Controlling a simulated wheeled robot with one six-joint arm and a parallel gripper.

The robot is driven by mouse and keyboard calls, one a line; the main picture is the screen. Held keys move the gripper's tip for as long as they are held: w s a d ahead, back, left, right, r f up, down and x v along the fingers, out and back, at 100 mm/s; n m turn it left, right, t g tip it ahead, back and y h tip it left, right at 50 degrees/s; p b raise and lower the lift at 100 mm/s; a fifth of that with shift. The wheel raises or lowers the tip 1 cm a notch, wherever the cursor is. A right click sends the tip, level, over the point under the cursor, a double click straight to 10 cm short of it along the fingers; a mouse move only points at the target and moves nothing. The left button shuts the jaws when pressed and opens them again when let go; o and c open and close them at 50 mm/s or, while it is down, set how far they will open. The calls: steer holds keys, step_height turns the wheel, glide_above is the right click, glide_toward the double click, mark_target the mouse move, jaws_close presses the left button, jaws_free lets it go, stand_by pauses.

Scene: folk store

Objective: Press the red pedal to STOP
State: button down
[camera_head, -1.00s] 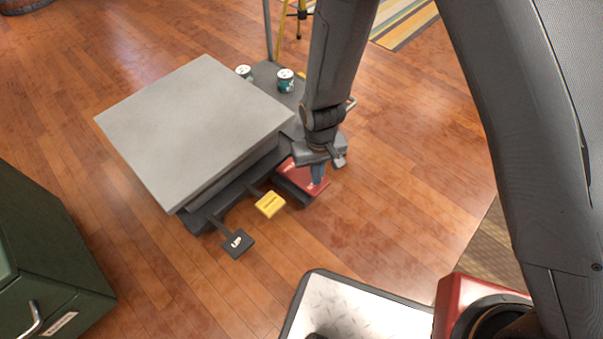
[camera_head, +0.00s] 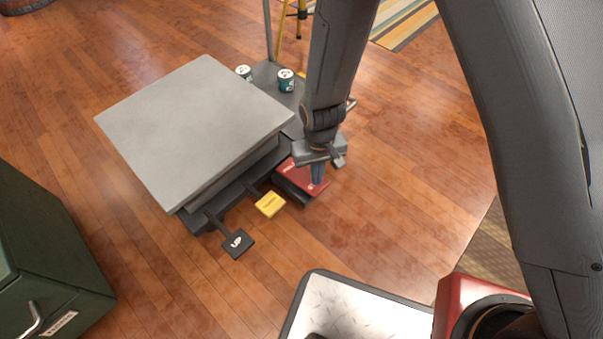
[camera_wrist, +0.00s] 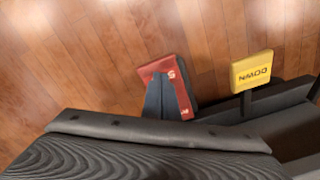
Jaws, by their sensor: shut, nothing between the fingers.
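The red pedal (camera_head: 296,174) is at the right end of the pedal row on the grey lift table (camera_head: 195,125). White lettering on it is partly hidden by my fingers. My gripper (camera_head: 318,182) is shut and empty, pointing down with its fingertips at the red pedal. In the wrist view, my gripper (camera_wrist: 160,78) overlaps the face of the red pedal (camera_wrist: 180,72). The fingertips look in contact with it, but how far it is pressed is hard to tell.
A yellow DOWN pedal (camera_head: 270,204) is left of the red one, and a black UP pedal (camera_head: 237,243) is further left. Two small cans (camera_head: 285,80) stand behind the table top. A dark green cabinet (camera_head: 45,250) is at the left.

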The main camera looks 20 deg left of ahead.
steer(key=shift+f, duration=0.1)
steer(key=shift+f+b, duration=0.4)
steer(key=shift+f, duration=0.7)
step_height(320, 180, up, 9)
steer(key=p, duration=0.8)
steer(key=shift+r, duration=0.1)
stand_by(0.4)
